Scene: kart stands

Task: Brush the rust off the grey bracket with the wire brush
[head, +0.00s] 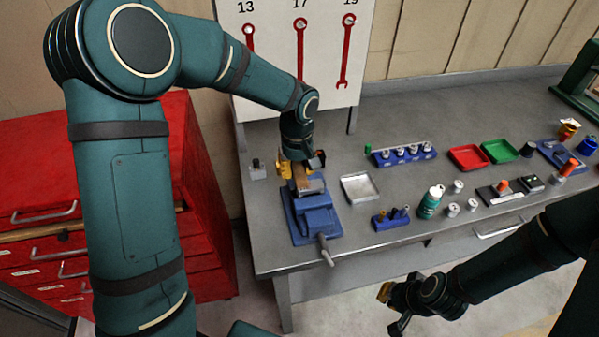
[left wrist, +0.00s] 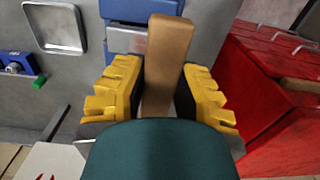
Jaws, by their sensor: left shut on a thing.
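The wire brush shows as a brown wooden block (left wrist: 168,55) between the yellow fingers of my left gripper (left wrist: 162,92) in the left wrist view. In the head view my left gripper (head: 300,167) is over the back end of the blue vise (head: 314,222), shut on the brush (head: 302,183). The bristles are hidden. A grey piece (left wrist: 128,41) lies at the vise, beside the brush; I cannot tell whether it is the bracket or a vise jaw, and no rust shows clearly. My right gripper (head: 393,306) hangs in front of the bench, its opening unclear.
A silver tray (head: 360,188) lies right of the vise. A blue holder (head: 391,219), a green can (head: 430,202), a socket rail (head: 404,154), and red (head: 469,158) and green trays (head: 500,151) stand further right. A red cabinet (head: 200,180) is left of the bench.

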